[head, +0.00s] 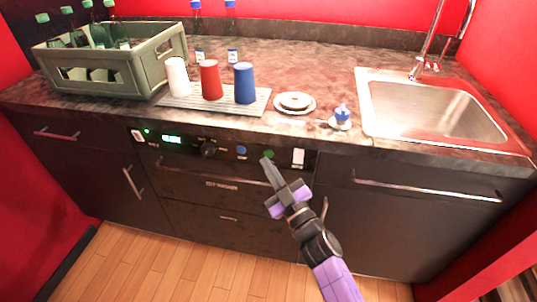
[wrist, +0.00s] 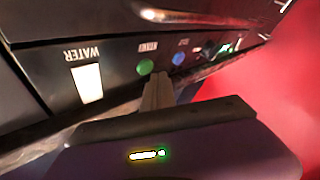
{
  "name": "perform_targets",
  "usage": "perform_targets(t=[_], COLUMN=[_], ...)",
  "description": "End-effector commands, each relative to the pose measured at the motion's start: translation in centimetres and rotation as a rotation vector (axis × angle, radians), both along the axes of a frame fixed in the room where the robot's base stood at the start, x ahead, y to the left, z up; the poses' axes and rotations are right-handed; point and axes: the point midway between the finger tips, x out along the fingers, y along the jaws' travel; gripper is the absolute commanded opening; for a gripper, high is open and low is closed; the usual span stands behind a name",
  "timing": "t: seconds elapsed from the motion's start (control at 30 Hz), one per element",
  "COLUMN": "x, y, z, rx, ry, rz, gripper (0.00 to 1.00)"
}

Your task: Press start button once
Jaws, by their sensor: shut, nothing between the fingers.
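The start button appears to be the round green button (head: 269,154) on the black control panel (head: 222,159) below the counter. In the wrist view the green button (wrist: 145,67) has a small, blurred upside-down label. My gripper (head: 266,162) is shut and empty, its fingertips just below and slightly left of the green button in the head view. In the wrist view the fingertips (wrist: 159,77) lie beside the green button, between it and the blue button (wrist: 179,59). I cannot tell whether they touch the panel.
A white WATER switch (wrist: 88,83) is on the green button's other side. A knob (head: 208,149) and lit display (head: 171,139) lie farther left. The counter above holds a bottle crate (head: 105,75), cups on a mat, small dishes and a sink (head: 430,107). A drawer handle is below.

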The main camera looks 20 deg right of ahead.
Motion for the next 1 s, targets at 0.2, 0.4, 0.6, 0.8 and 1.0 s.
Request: perform_targets(t=[0.2,0.4,0.6,0.8,1.0], x=[0.49,0.67,0.68,0.79,0.97], y=[-0.36,-0.51,-0.51,-0.59,-0.72], z=[0.08,0.01,0.03,0.05,0.04], rx=[0.0,0.0,0.0,0.0,0.0], ry=[0.0,0.0,0.0,0.0,0.0], rz=[0.0,0.0,0.0,0.0,0.0], gripper=[0.0,0.0,0.0,0.0,0.0])
